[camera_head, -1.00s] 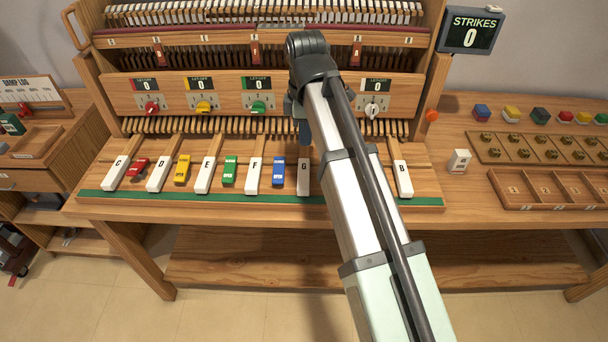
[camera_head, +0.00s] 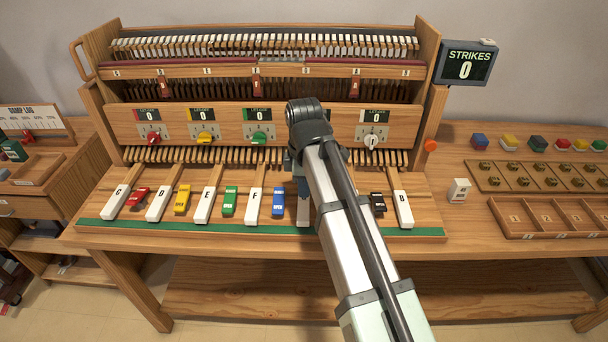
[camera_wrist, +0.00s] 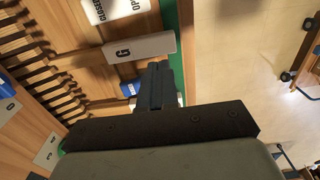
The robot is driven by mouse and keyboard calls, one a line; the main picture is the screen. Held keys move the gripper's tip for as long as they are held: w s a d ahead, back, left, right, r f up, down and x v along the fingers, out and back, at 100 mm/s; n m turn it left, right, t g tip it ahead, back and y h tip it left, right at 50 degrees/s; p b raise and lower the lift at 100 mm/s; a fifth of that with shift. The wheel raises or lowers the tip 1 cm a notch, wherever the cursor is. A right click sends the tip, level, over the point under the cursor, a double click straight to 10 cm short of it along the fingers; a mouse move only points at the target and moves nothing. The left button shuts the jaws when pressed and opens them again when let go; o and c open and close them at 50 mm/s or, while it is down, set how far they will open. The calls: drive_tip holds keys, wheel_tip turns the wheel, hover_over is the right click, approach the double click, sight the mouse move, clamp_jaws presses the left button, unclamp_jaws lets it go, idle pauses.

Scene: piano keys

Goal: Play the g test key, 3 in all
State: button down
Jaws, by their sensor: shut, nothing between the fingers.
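The white G key shows in the wrist view (camera_wrist: 140,47) with its letter readable. In the head view only its front end (camera_head: 304,216) shows, below my gripper (camera_head: 302,188), which hides the letter. In the wrist view my gripper's fingers (camera_wrist: 158,84) are together and empty, with their tips close to the G key's edge. I cannot tell whether they touch it. The strikes display (camera_head: 466,66) reads 0.
The white F key (camera_head: 252,200) and a blue slider (camera_head: 278,201) lie left of the G key. A black slider (camera_head: 377,203) and the B key (camera_head: 403,209) lie to the right. My arm hides the keys between.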

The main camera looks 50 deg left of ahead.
sight(304, 214)
drive_tip(key=shift+f, duration=3.6)
drive_tip(key=shift+s+d+f, duration=0.15)
drive_tip(key=shift+d+f, duration=0.1)
drive_tip(key=shift+f, duration=0.2)
drive_tip(key=shift+a, duration=0.15)
drive_tip(key=shift+r, duration=0.8)
